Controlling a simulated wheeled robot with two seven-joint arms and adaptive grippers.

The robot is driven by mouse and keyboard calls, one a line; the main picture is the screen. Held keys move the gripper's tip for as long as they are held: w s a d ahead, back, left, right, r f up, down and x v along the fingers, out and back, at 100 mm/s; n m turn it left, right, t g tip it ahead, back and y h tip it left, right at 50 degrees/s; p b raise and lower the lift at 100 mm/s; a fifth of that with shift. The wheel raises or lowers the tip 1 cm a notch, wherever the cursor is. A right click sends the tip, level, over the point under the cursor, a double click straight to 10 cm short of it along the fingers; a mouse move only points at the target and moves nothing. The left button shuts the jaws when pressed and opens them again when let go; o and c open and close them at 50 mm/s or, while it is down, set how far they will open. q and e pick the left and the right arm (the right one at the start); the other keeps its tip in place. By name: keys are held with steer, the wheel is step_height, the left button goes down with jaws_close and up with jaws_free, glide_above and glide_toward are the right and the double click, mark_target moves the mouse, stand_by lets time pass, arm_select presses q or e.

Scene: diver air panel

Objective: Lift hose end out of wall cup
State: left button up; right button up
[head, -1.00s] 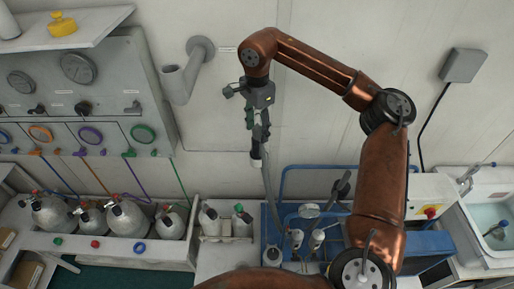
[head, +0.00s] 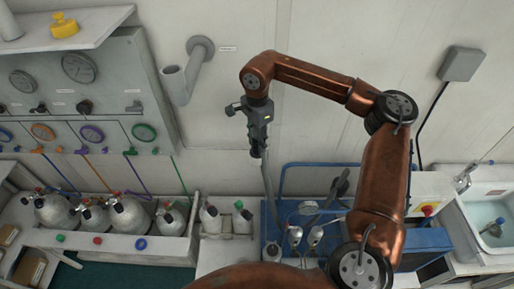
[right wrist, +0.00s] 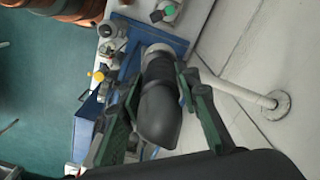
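The dark, rounded hose end (right wrist: 158,112) lies between the two fingers of my right gripper (right wrist: 162,88) in the right wrist view. A pale grey ring surrounds its far end. A light pipe runs from behind the right finger to a round flange (right wrist: 278,104) on the wall. I cannot tell whether both fingers press on the hose end. In the head view my right gripper (head: 258,148) points down, with a grey hose (head: 268,185) below it. The gripper covers the hose end there. A grey wall cup (head: 176,84) stands to its left, apart from it. My left gripper is not in view.
A blue frame (head: 320,166) with bottles stands below and right of the gripper. Several grey cylinders (head: 128,215) stand in a white trough at left, under the gauge panel (head: 110,85). A sink (head: 488,220) is at far right. The wall behind is mostly bare.

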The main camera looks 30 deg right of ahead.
jaws_close()
steer(key=shift+r, duration=0.15)
steer(key=shift+r+b, duration=0.35)
steer(key=shift+r, duration=0.15)
steer(key=s+a+r+b, duration=0.3)
steer(key=s+a+r, duration=0.5)
steer(key=a+r, duration=0.3)
steer(key=shift+s+r+b, duration=0.2)
steer(key=shift+r+b, duration=0.1)
steer(key=shift+r, duration=0.1)
steer(key=shift+a, duration=0.1)
